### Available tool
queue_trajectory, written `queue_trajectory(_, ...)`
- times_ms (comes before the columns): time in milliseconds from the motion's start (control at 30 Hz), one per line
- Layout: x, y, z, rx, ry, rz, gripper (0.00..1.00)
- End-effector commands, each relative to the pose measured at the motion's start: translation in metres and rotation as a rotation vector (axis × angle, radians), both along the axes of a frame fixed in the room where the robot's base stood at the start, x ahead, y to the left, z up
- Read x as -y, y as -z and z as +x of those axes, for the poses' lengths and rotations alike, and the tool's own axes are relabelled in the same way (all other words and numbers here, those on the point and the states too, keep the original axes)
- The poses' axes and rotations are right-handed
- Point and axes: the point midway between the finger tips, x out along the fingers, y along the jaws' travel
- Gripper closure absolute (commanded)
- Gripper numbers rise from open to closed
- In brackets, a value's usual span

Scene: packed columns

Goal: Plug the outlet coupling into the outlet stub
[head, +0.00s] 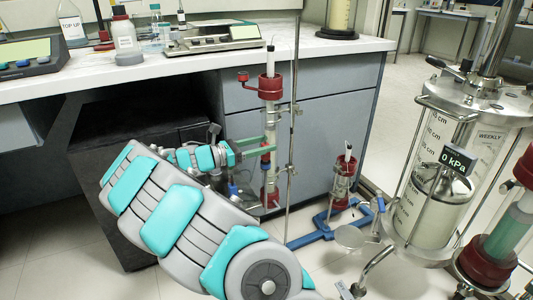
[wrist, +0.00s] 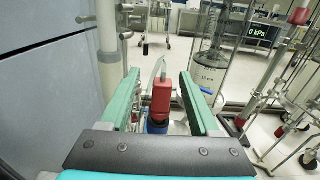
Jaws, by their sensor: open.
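My gripper (head: 258,148) reaches to the tall clear column in the head view. In the wrist view its two green fingers (wrist: 159,78) are spread apart. A red block-shaped piece (wrist: 161,96) with a grey tube rising from its top sits between them, with visible gaps on both sides. It looks like the outlet coupling, but I cannot be sure. A blue part (wrist: 157,127) shows just below it. In the head view a small red and blue piece (head: 265,158) shows at the fingertips. I cannot clearly identify the outlet stub.
The clear column has a red upper cap (head: 270,86) and stands by a thin metal rod (head: 293,120). A smaller red-capped column (head: 342,178) stands over a blue base (head: 325,235). A steel-lidded vessel (head: 440,165) is at right. Grey drawers (head: 335,110) stand close behind.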

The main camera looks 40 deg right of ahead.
Motion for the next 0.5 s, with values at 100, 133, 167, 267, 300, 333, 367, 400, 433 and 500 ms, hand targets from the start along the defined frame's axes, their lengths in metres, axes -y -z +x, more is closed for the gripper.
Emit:
queue_trajectory(100, 0.018, 0.001, -0.009, -0.001, 0.007, -0.002, 0.38)
queue_trajectory(133, 0.022, 0.001, -0.010, -0.001, 0.007, -0.002, 0.38)
queue_trajectory(167, 0.026, 0.001, -0.011, 0.000, 0.006, -0.002, 0.38)
queue_trajectory(267, 0.036, 0.002, -0.012, 0.000, 0.003, 0.000, 0.38)
queue_trajectory(300, 0.037, 0.002, -0.013, 0.000, 0.002, 0.000, 0.38)
queue_trajectory(333, 0.038, 0.002, -0.013, 0.000, 0.002, 0.000, 0.38)
queue_trajectory(367, 0.038, 0.002, -0.012, 0.000, 0.001, 0.000, 0.38)
queue_trajectory(400, 0.038, 0.002, -0.012, 0.000, 0.001, 0.000, 0.38)
queue_trajectory(433, 0.038, 0.002, -0.012, 0.000, 0.001, 0.000, 0.38)
queue_trajectory(500, 0.038, 0.002, -0.012, 0.000, 0.001, 0.000, 0.39)
